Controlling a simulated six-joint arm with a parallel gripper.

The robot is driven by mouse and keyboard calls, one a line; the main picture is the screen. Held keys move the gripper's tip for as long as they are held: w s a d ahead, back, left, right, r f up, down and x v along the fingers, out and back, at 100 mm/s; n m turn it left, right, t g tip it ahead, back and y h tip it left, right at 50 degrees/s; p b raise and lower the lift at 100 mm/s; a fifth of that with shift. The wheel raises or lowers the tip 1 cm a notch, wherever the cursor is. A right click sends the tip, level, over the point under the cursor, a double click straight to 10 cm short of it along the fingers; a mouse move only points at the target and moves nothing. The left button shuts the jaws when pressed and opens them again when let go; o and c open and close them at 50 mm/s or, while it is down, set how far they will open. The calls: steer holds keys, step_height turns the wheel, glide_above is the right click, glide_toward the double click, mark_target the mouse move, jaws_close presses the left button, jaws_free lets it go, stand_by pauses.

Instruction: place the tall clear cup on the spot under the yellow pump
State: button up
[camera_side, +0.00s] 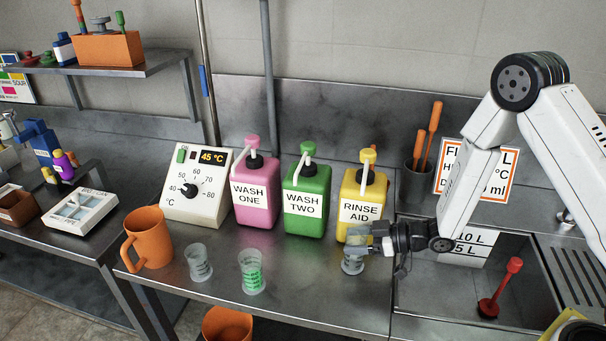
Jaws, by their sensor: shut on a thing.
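The yellow pump bottle (360,208), labelled RINSE AID, stands at the right end of a row of three, its yellow pump head (368,156) on top. My gripper (366,243) reaches in from the right, in front of this bottle, shut on a clear cup (352,266). The cup looks upright, low over or on the steel counter; I cannot tell whether its base touches. The fingers hide its middle. The spot under the pump is not clearly visible.
Pink (257,192) and green (307,199) pump bottles stand left of the yellow one. Two other cups, one clear (199,263) and one with green contents (252,272), stand near an orange mug (148,238). A sink (430,290) lies at right. Counter is clear between the green-filled cup and my gripper.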

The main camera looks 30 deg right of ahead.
steer(key=shift+f, duration=0.1)
steer(key=o, duration=1.2)
steer(key=shift+s+d+r, duration=0.3)
steer(key=shift+s+d, duration=0.1)
steer(key=shift+d, duration=0.05)
steer(key=v, duration=1)
steer(key=shift+s+d+r, duration=0.2)
steer(key=shift+s, duration=0.05)
